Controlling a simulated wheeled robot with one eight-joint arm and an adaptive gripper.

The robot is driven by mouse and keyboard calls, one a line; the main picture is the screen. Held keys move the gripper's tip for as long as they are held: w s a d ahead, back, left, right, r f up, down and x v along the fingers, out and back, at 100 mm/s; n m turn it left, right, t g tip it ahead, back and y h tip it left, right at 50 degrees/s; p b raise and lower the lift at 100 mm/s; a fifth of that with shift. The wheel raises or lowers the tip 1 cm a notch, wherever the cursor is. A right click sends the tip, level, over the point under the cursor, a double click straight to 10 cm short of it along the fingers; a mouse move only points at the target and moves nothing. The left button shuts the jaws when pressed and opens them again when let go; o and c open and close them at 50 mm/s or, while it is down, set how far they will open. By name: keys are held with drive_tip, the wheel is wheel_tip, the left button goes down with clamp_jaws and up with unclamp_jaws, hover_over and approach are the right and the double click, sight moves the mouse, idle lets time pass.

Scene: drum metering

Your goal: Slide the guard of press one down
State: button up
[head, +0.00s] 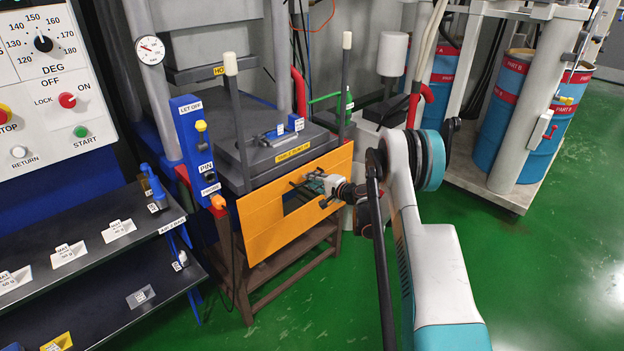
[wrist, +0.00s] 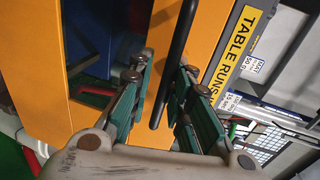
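The orange guard (head: 262,226) of the press hangs across the front of the press, below the black table. It is a flat frame with a window in it. In the wrist view the guard (wrist: 205,35) fills the middle, with a black handle bar (wrist: 174,60) on its face. My gripper (head: 322,186) is at the guard's front, near its middle right. In the wrist view my gripper (wrist: 160,75) is open, with the bar running between its two green-padded fingers. Gaps show on both sides of the bar. In the head view my gripper hides the handle.
A blue control post (head: 190,140) stands left of the guard. A black shelf (head: 90,240) with labels is at the left. Blue drums (head: 500,105) stand on a pallet at the right. The green floor (head: 560,270) at right front is clear.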

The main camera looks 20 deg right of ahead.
drive_tip(key=shift+w, duration=0.1)
idle(0.5)
drive_tip(key=v, duration=1.2)
drive_tip(key=s+a+r+n+g, duration=0.2)
drive_tip(key=a+r+n+g, duration=0.15)
drive_tip(key=a+r, duration=0.7)
drive_tip(key=s+a+r+n+g+h, duration=0.15)
drive_tip(key=s+a+r+n, duration=0.25)
drive_tip(key=s+a+r, duration=0.6)
drive_tip(key=s+a+r+n+g+h, duration=0.1)
drive_tip(key=s+a+r+n, duration=0.15)
drive_tip(key=s, duration=0.35)
drive_tip(key=s+a+r+n, duration=0.1)
drive_tip(key=s+a, duration=0.2)
drive_tip(key=s, duration=0.2)
drive_tip(key=s+d+f+n+h, duration=0.1)
drive_tip(key=s, duration=0.7)
drive_tip(key=s+d+f+n+g+h, duration=0.1)
drive_tip(key=s+f+n+h, duration=0.1)
drive_tip(key=s, duration=0.7)
drive_tip(key=shift+s+g, duration=0.2)
drive_tip(key=shift+g, duration=0.1)
